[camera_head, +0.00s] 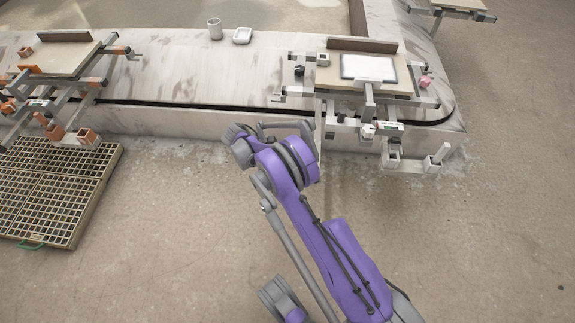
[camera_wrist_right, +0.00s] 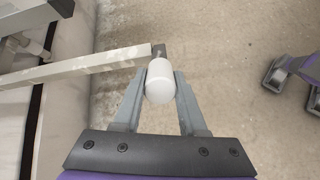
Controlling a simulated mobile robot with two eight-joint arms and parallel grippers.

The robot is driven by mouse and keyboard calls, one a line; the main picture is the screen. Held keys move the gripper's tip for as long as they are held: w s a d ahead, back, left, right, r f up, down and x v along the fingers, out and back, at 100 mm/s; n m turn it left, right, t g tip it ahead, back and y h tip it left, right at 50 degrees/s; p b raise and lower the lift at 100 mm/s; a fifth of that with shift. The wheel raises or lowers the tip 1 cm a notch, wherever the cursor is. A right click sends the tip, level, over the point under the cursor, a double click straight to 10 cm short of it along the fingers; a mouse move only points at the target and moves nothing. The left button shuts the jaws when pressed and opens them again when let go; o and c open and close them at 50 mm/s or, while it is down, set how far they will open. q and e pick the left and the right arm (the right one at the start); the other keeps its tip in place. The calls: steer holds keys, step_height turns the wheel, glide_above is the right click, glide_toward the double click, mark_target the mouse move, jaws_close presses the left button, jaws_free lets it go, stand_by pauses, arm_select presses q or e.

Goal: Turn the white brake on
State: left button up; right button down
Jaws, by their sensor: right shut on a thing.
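In the right wrist view, my right gripper (camera_wrist_right: 161,72) is shut on a white rounded knob (camera_wrist_right: 160,88), with one grey finger on each side of it. The knob is at the end of a long pale bar (camera_wrist_right: 90,66), next to a dark end piece. In the head view, the white cart (camera_head: 391,97) stands on the track at the upper right, with pale bars and a small marked plate (camera_head: 388,126) at its front. My purple right arm reaches to the cart's front left. It hides the knob and my right gripper there. My left gripper is not in view.
A second cart with orange fittings (camera_head: 60,57) stands at the upper left, above a floor grating (camera_head: 50,185). The floor at the lower right is clear.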

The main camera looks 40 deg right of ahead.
stand_by(0.5)
steer(key=shift+c, duration=2.3)
jaws_free()
steer(key=shift+w, duration=0.1)
steer(key=p+v, duration=0.2)
steer(key=v, duration=0.8)
steer(key=shift+w+a+r, duration=0.15)
steer(key=shift+w+a, duration=0.1)
steer(key=shift+a, duration=0.05)
